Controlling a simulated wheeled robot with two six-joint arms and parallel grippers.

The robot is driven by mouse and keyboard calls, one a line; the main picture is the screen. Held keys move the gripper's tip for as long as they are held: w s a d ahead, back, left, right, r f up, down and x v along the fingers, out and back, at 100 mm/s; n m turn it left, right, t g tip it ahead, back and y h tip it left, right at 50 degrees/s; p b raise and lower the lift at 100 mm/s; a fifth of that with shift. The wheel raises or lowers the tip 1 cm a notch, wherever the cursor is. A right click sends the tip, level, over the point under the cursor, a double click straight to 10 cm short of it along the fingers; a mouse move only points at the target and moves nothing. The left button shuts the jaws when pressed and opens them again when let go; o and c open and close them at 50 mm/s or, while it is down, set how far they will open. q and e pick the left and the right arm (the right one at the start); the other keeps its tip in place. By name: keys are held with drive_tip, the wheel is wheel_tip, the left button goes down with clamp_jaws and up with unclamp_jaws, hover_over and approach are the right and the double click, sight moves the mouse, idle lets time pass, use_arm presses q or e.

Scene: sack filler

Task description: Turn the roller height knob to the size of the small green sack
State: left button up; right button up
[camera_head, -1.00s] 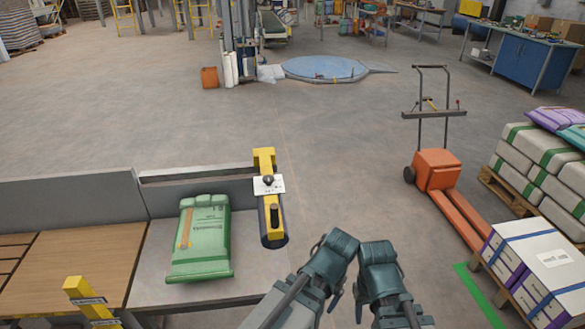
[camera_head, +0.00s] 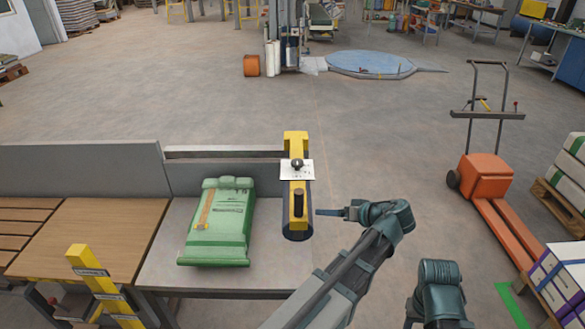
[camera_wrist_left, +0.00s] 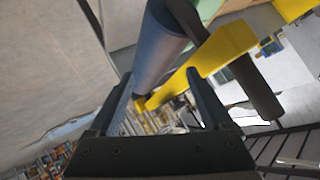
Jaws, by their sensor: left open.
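The small green sack (camera_head: 218,225) lies on the grey table, left of the yellow roller arm. The roller arm (camera_head: 296,143) carries a white plate (camera_head: 309,170) with a black knob (camera_head: 297,163) on it; the plate's marks are too small to read. A dark upright handle (camera_head: 298,206) stands nearer me on the arm. My left gripper (camera_head: 331,212) is open and empty, just right of the roller arm and apart from the knob. In the left wrist view its fingers (camera_wrist_left: 165,90) have the yellow arm (camera_wrist_left: 215,52) beyond them. Only a thin part of my right gripper (camera_head: 408,312) shows.
The dark roller (camera_wrist_left: 160,45) is close to my left fingers in the wrist view. A wooden slatted bed (camera_head: 90,240) and a yellow post (camera_head: 95,280) are at the left. An orange pallet truck (camera_head: 487,178) stands at the right.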

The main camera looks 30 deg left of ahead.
sight(297, 166)
use_arm(q)
drive_tip(key=w+a+r+n+t+y+b, duration=0.1)
drive_tip(key=w+a+r+n+y+b, duration=0.4)
drive_tip(key=w+a+n+y, duration=0.25)
drive_tip(key=shift+m+h, duration=0.25)
drive_tip(key=shift+h, duration=0.2)
drive_tip(key=x, duration=1.4)
drive_tip(key=shift+w, duration=0.2)
clamp_jaws()
